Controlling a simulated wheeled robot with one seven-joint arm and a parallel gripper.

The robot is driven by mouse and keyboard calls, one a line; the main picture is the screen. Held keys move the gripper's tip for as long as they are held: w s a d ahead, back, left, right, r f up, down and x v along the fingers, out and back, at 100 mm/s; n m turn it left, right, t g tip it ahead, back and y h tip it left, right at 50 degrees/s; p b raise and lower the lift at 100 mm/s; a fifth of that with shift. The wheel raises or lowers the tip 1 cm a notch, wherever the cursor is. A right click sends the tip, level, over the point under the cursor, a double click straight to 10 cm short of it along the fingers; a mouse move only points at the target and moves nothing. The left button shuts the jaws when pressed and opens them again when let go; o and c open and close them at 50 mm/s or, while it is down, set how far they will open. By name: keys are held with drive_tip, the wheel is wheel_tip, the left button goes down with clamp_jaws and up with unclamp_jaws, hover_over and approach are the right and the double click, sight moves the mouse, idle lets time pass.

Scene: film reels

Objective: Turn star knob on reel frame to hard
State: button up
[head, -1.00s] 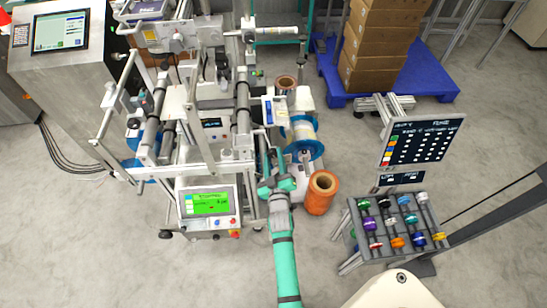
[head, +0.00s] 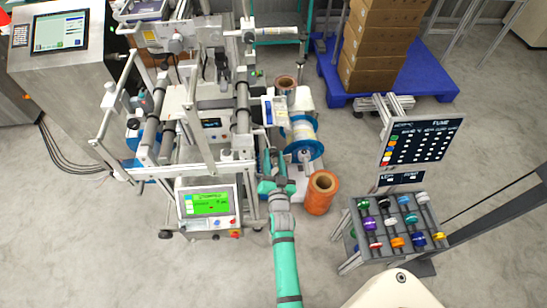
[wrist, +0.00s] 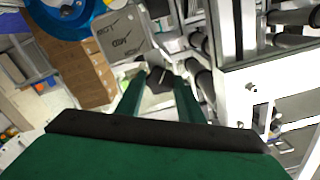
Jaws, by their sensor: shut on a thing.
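The star knob (wrist: 159,79) shows in the wrist view as a small dark shape between my fingertips. My gripper (wrist: 158,84) has its two green fingers closed on the knob's sides. A grey plate with dark lettering (wrist: 120,36) stands just beyond the knob; I cannot read the words. In the head view, my gripper (head: 268,160) reaches in at the right side of the reel frame (head: 247,160), and the knob is too small or hidden to make out there. The knob's turned angle cannot be told.
A white film reel with a blue flange (head: 300,128) sits close to the right of my gripper. An orange roll (head: 320,192) stands on the floor beside my arm. A machine screen (head: 207,202) is at the left, and a rack of coloured rolls (head: 398,222) at the right.

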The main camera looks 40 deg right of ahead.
drive_tip(key=m, duration=0.4)
drive_tip(key=shift+f+m, duration=0.2)
drive_tip(key=shift+m, duration=2.7)
drive_tip(key=o, duration=1.1)
drive_tip(key=shift+c, duration=0.2)
drive_tip(key=shift+r, duration=0.1)
drive_tip(key=shift+s, duration=0.15)
drive_tip(key=shift+s+a, duration=0.3)
drive_tip(key=shift+s, duration=0.3)
drive_tip(key=v, duration=0.9)
